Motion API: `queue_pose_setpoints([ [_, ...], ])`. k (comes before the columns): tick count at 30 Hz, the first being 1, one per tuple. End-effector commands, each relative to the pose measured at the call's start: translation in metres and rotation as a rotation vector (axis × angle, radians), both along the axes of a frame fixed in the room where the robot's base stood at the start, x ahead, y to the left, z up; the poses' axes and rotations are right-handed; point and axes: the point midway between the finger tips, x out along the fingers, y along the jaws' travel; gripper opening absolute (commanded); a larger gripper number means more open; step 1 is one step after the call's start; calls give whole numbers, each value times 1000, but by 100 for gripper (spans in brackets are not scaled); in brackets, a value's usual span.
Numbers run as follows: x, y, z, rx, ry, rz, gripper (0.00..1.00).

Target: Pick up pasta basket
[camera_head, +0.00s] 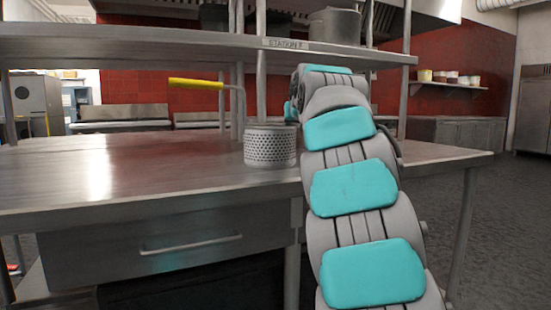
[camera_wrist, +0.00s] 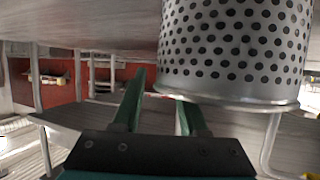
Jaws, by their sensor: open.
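The pasta basket (camera_head: 270,147) is a perforated metal cylinder standing upright on the steel worktable. Its yellow handle (camera_head: 196,84) points left from a bent metal rod above the rim. In the wrist view, which is upside down, the basket (camera_wrist: 235,45) fills the upper right. My gripper (camera_wrist: 160,90) has two green fingers spread apart with nothing held between them. The right finger's tip overlaps the basket's rim in that view; I cannot tell whether they touch. In the head view my arm hides most of the gripper, just right of the basket.
The worktable (camera_head: 130,165) is bare left of the basket. A steel shelf (camera_head: 150,47) on upright posts runs above it, with a large pot (camera_head: 334,27) on top. A post stands close behind the basket. Open floor (camera_head: 490,220) lies to the right.

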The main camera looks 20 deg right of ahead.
Motion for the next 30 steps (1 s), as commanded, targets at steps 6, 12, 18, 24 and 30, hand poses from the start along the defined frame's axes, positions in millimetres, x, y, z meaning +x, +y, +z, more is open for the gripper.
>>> queue_pose_setpoints([
  [6, 0, 0, 0, 0, -1, 0, 28],
  [12, 0, 0, 0, 0, 0, 0, 5],
  [18, 0, 0, 0, 0, 0, 0, 0],
  [24, 0, 0, 0, 0, 1, 0, 0],
  [30, 0, 0, -1, 1, 2, 0, 0],
])
